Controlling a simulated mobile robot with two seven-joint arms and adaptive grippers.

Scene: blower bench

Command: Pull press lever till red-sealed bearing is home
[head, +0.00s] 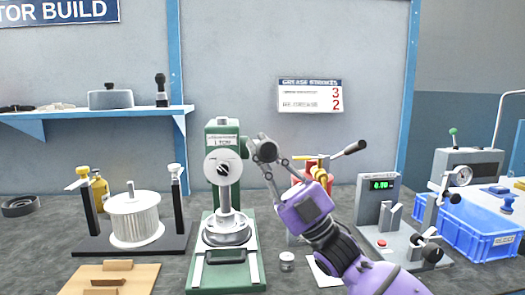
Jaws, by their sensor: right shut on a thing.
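The green arbor press (221,134) stands left of centre, with a white round dial face at its head. Its ram (225,200) points down onto a round grey metal part (228,234) on the press bed. No red seal shows there, so I cannot tell the bearing or how deep it sits. The rest of the lever is hard to make out. My left gripper is not in view.
A fan wheel fixture (135,215) stands left of the press. A small metal cylinder (287,261) lies near its right foot. A tester (378,200) and blue crate (475,230) stand right.

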